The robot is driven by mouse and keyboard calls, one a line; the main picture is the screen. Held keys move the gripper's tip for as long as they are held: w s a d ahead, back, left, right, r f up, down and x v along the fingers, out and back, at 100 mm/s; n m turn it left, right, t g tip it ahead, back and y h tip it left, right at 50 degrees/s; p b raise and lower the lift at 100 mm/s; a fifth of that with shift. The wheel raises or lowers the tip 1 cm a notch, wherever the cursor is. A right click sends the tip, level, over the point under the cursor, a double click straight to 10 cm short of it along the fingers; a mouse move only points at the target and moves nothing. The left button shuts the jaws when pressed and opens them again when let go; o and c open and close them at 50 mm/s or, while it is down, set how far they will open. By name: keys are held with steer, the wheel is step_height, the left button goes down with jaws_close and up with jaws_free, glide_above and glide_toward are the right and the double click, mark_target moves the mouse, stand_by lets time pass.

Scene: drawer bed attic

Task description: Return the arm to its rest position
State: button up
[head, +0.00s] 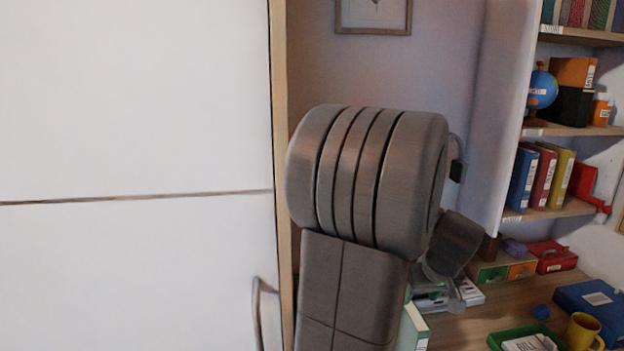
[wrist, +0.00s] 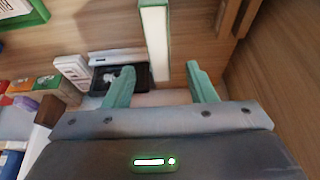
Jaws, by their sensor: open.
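My arm fills the middle of the head view, with its thick grey joint in front of the wall. My gripper (wrist: 162,82) shows in the wrist view with its two green fingers spread apart. Nothing is between the fingertips. A white and green book-like object (wrist: 155,45) stands beyond the fingers, apart from them as far as I can tell. In the head view the fingers are hidden behind my arm.
A white cabinet (head: 130,120) stands close on the left. Shelves at right hold books (head: 540,178) and a globe (head: 542,90). The wooden desk (head: 465,328) carries a green tray (head: 495,341), a yellow mug (head: 583,332) and a blue box (head: 592,300). A black tray (wrist: 118,82) lies near the fingers.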

steer(key=d+x, duration=0.1)
steer(key=x, duration=1.1)
steer(key=r, duration=0.4)
steer(key=a+r, duration=0.1)
steer(key=r, duration=0.3)
steer(key=r+p, duration=0.1)
steer(key=r, duration=0.3)
steer(key=shift+s+a, duration=0.2)
steer(key=shift+s, duration=0.15)
step_height(320, 180, down, 10)
steer(key=shift+d+f, duration=0.25)
steer(key=shift+d, duration=0.05)
steer(key=shift+w, duration=0.1)
